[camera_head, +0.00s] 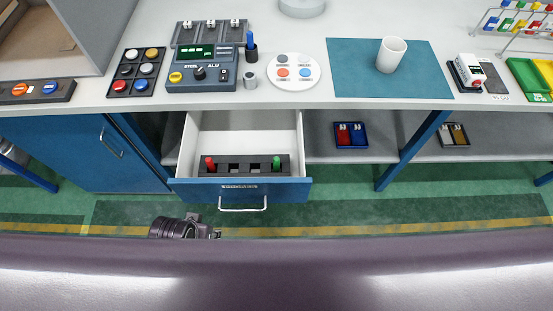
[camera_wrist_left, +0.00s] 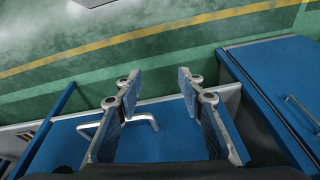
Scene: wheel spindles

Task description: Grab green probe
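The green probe (camera_head: 276,164) stands upright in the right end of a dark holder (camera_head: 225,171) inside the open drawer (camera_head: 211,131). A red probe (camera_head: 210,163) stands in the holder's left end, and the slots between look empty. My left gripper (camera_head: 217,233) is outside the drawer, below and left of its handle (camera_head: 243,209), apart from the green probe. In the left wrist view its two fingers (camera_wrist_left: 158,86) are spread with nothing held; the blue drawer front and handle (camera_wrist_left: 140,121) show beyond them. My right gripper is not in view.
The drawer hangs from a workbench holding a grey ALU device (camera_head: 203,70), a round tray (camera_head: 294,70) and a white cup (camera_head: 391,55) on a blue mat (camera_head: 349,82). A blue cabinet (camera_head: 85,150) is left of the drawer. A shelf (camera_head: 385,148) lies to its right.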

